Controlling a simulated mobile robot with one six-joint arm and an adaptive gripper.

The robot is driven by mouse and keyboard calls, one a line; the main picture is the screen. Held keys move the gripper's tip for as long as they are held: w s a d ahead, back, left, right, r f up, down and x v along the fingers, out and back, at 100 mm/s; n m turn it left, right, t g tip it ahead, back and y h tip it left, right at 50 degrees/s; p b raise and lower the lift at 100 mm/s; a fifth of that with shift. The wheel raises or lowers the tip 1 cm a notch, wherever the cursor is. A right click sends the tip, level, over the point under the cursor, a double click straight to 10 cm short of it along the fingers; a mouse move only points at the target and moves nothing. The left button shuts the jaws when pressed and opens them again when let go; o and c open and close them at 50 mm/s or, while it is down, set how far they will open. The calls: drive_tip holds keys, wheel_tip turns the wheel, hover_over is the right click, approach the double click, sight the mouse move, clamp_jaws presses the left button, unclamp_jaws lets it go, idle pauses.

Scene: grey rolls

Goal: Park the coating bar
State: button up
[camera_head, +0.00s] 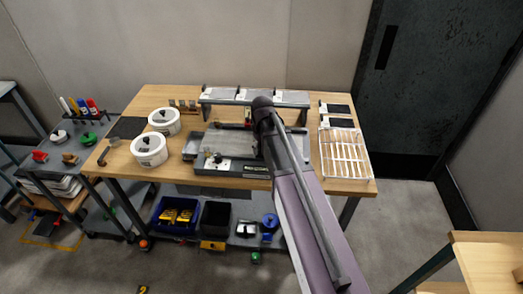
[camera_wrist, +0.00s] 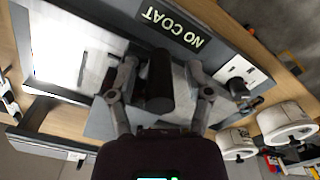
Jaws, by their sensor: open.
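A coating device with a grey bed (camera_head: 222,141) stands in the middle of the wooden table, partly hidden behind my arm. In the wrist view its dark edge carries a "NO COAT" label (camera_wrist: 172,27). My gripper (camera_wrist: 161,72) is open above the device, with one finger on each side of a black upright cylinder (camera_wrist: 160,82). This looks like a handle, perhaps of the coating bar; the bar itself cannot be made out clearly. I cannot tell whether the fingers touch the cylinder. In the head view my arm hides the gripper.
Two white rolls (camera_head: 150,149) stand at the left of the table. A white wire rack (camera_head: 345,154) lies at the right. A raised shelf (camera_head: 255,97) with pale plates spans the back. Blue (camera_head: 176,215) and black bins sit below. A cart (camera_head: 75,150) stands at left.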

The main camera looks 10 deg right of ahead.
clamp_jaws()
drive_tip(key=shift+s+d, duration=0.1)
idle(0.3)
